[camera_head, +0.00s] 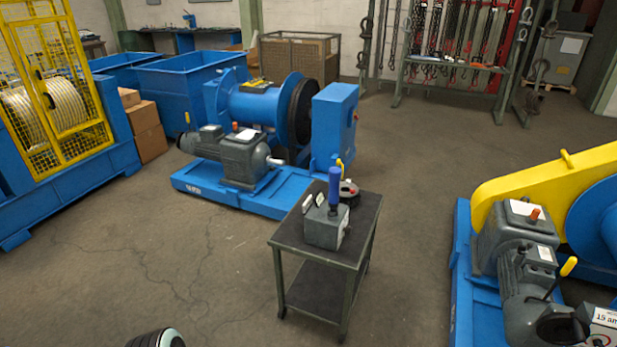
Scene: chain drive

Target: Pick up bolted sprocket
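I cannot pick out the bolted sprocket for certain. A large dark toothed-looking wheel (302,110) sits upright at the right end of the blue winch drum (258,104). A grey gearbox (243,158) with a short bare-looking shaft end stands in front of it on the blue base (270,196). On a small dark cart (290,236) stand a grey box (327,229), an upright blue-handled tool (334,188) and a small round dark and red item (349,190), too small to identify. Neither gripper shows.
A second blue machine with a yellow guard (530,180) and grey gearbox (513,225) fills the right. A yellow cage (65,85) stands left, near cardboard boxes (147,132). A chain rack (450,66) is at the back. Floor is clear around the cart and at front left.

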